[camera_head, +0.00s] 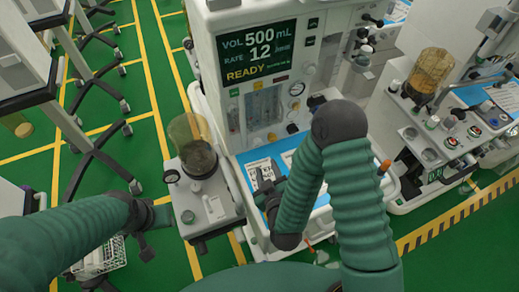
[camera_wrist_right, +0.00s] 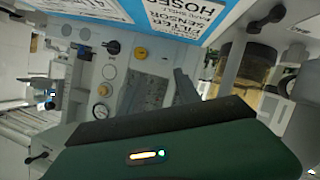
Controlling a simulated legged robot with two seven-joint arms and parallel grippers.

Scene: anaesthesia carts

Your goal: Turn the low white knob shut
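A small pale round knob (camera_wrist_right: 109,72) shows in the wrist view on the front panel of the anaesthesia cart (camera_head: 236,50), between a black knob (camera_wrist_right: 112,47) and a round gauge (camera_wrist_right: 101,112). It seems to be the low white knob, but its turn position is too small to read. My right gripper (camera_head: 268,194) is over the cart's blue work surface, in front of the panel and apart from the knob. Its finger opening is unclear. My left gripper (camera_head: 146,248) hangs at the left, away from the panel; its fingers are too small to judge.
A side unit with an amber canister (camera_head: 192,135) stands left of the panel. Printed cards (camera_head: 262,171) lie on the work surface. A second cart with an amber jar (camera_head: 431,70) stands at the right.

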